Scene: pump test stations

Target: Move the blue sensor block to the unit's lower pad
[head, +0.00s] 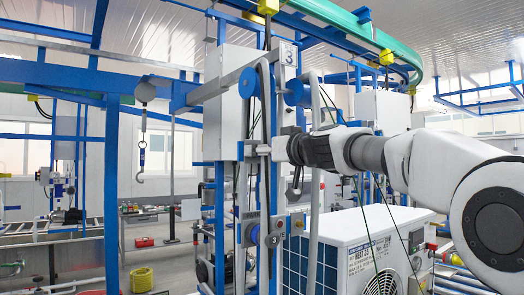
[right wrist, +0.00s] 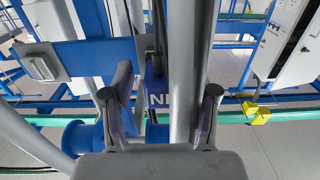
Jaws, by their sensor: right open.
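My right gripper (head: 272,149) reaches in from the right, level with the upper part of the blue-framed station column. In the right wrist view its fingers (right wrist: 164,104) are apart, on either side of a grey post (right wrist: 187,65) and a blue part with white letters (right wrist: 156,92). I cannot tell whether this blue part is the sensor block, or whether a finger touches it. My left gripper is out of view.
A white unit with a fan grille (head: 362,250) stands at the lower right. Hoses and cables hang around the column. Two blue spools (head: 247,83) (head: 297,92) sit above the gripper. A hook (head: 141,165) hangs at left. Open floor shows at lower left.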

